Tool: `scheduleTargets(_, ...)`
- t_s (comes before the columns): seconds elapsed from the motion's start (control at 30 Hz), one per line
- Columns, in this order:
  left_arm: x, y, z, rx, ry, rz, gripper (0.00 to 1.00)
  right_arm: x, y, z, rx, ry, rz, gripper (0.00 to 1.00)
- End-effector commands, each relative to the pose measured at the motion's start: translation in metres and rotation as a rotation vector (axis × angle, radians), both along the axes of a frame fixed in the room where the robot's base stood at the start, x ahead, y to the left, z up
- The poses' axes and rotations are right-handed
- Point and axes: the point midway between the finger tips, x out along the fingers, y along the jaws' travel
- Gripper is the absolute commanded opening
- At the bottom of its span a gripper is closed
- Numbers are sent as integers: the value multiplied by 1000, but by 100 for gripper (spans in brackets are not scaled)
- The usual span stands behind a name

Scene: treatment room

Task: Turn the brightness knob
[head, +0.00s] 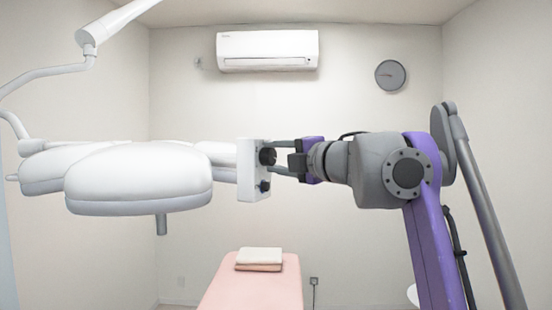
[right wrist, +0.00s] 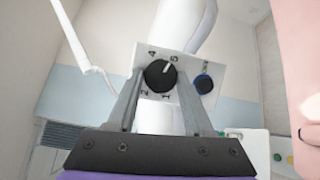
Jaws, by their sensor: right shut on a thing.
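A white control box (head: 250,168) hangs at the right end of the surgical lamp (head: 139,180) in the head view. On its right face is a black knob (head: 267,156), with a smaller knob (head: 265,186) below. In the right wrist view the black numbered knob (right wrist: 160,75) has a white pointer line at its upper right, near the 5. The smaller blue-ringed knob (right wrist: 203,84) is to its right. My right gripper (head: 275,157) reaches in from the right and is shut on the numbered knob, one finger on each side. My left gripper is not in view.
More lamp heads (head: 55,165) and the lamp arm (head: 60,72) fill the left side. A pink treatment bed (head: 252,291) with folded towels (head: 259,257) stands below. An air conditioner (head: 267,50) and clock (head: 390,75) hang on the back wall.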

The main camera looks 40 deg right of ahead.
Motion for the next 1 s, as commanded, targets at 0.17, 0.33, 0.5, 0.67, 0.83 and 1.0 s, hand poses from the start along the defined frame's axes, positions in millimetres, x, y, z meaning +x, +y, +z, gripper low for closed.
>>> scheduleTargets(0.17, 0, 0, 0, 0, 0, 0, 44, 0, 0, 0, 36, 18, 1, 0)
scheduleTargets(0.33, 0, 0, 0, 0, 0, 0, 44, 0, 0, 0, 48, 24, 2, 0)
scheduleTargets(0.5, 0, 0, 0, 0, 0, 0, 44, 0, 0, 0, 48, 24, 2, 0)
scheduleTargets(0.67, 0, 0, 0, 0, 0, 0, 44, 0, 0, 0, 48, 24, 2, 53)
scheduleTargets(0.83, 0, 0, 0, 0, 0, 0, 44, 0, 0, 0, 48, 23, 2, 82)
scheduleTargets(1.0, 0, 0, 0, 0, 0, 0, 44, 0, 0, 0, 48, 23, 2, 82)
